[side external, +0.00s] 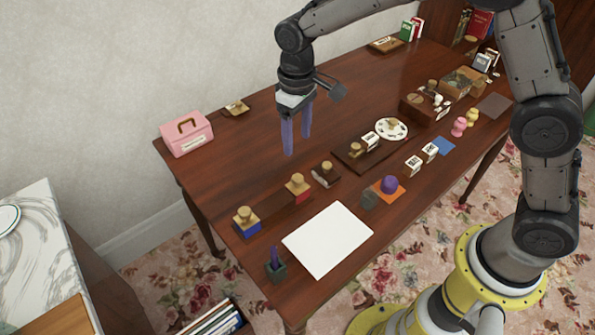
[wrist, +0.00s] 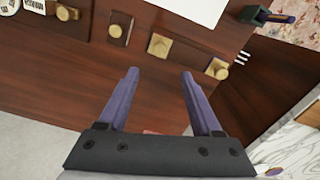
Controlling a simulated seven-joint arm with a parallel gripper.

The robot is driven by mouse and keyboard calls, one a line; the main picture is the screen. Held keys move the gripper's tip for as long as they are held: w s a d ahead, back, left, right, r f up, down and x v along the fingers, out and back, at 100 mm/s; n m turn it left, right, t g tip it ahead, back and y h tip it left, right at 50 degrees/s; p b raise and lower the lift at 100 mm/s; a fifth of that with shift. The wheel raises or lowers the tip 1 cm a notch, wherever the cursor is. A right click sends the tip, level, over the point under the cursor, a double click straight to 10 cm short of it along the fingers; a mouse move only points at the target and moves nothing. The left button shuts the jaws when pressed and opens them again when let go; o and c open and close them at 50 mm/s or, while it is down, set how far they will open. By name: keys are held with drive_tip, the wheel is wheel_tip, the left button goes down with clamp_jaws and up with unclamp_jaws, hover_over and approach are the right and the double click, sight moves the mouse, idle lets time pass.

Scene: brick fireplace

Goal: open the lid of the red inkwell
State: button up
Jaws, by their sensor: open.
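The red inkwell (side external: 299,192) stands on the table, with a brass lid (side external: 297,180) and knob on top; the lid looks closed. In the wrist view its brass top (wrist: 160,45) shows just beyond my fingertips, and its red sides cannot be made out. My gripper (side external: 297,142) is open and empty, its two purple fingers pointing down above the table, apart from the inkwell. In the wrist view the fingers of my gripper (wrist: 160,75) are spread, with bare wood between them.
A blue inkwell (side external: 246,222) stands to the left and a dark one (side external: 325,174) to the right of the red inkwell. White paper (side external: 328,240) and a pen holder (side external: 276,265) lie along the front. A pink box (side external: 187,135) stands at the left.

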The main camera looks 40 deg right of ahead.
sight(297, 177)
wheel_tip(297, 177, down, 12)
drive_tip(key=shift+r, duration=0.1)
drive_tip(key=shift+c, duration=0.3)
clamp_jaws()
idle(1.4)
